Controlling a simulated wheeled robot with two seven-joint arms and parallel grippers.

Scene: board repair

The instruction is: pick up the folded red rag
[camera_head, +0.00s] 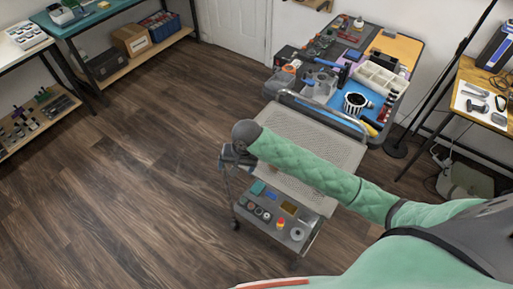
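I cannot make out a folded red rag anywhere in the head view. Small red items (318,44) lie at the left back of the cluttered worktable, too small to identify. My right arm reaches in from the right across a grey cart with a perforated top (318,123). My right gripper (233,160) hangs at the cart's left side, seen from above and partly hidden by the wrist. Its fingers are too small to read, and I see nothing clearly held. My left gripper is not in view.
The worktable holds a blue mat (327,86), a striped mug (355,103) and a divided tray (381,79). The cart's lower shelf (312,222) carries small parts. A side table (484,75) with tools stands right. Wooden floor (120,180) is clear at left.

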